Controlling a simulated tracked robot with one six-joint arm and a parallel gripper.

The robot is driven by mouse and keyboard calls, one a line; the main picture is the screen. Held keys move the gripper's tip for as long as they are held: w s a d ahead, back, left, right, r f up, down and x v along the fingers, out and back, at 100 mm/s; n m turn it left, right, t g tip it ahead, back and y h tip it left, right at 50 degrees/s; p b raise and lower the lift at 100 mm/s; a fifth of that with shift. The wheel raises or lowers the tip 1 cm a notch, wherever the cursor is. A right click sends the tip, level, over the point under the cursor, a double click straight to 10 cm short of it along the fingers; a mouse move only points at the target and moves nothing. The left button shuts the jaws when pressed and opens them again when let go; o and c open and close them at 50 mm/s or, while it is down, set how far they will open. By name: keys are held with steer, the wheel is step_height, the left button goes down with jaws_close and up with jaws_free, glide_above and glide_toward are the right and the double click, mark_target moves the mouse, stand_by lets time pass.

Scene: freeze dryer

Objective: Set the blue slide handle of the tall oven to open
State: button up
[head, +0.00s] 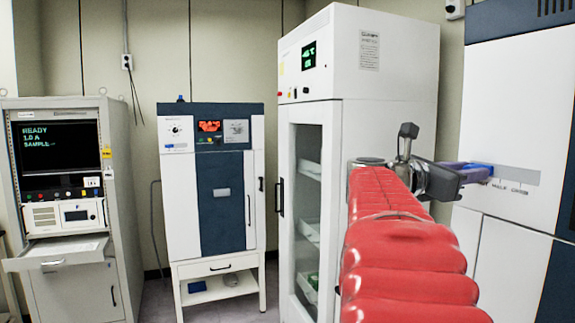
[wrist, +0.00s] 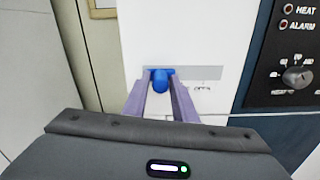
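The blue slide handle (wrist: 161,78) sits at the left end of a grey horizontal strip (wrist: 205,73) on the tall oven's white front. In the head view the handle (head: 480,167) shows beyond my gripper, at the left end of the strip (head: 518,176). Small marks are printed under the strip, too small to read surely. My gripper (wrist: 161,82) has one finger on each side of the handle. No gap shows between fingertips and handle, so it appears shut on it. The tall oven (head: 515,100) stands at the far right of the head view.
A white glass-door cabinet (head: 375,90) stands left of the oven, close to my arm. A white and blue oven (head: 180,200) and a grey instrument rack (head: 120,180) stand farther left. The wrist view shows a dark panel with a knob (wrist: 297,76) right of the strip.

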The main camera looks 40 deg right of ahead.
jaws_close()
stand_by(0.3)
steer(key=s+a, duration=0.1)
steer(key=s, duration=0.1)
steer(key=s+a, duration=0.1)
steer(key=s, duration=0.2)
steer(key=s+a, duration=0.1)
steer(key=s, duration=0.1)
steer(key=shift+s+a, duration=0.15)
steer(key=shift+s, duration=0.2)
steer(key=shift+o, duration=1.8)
jaws_free()
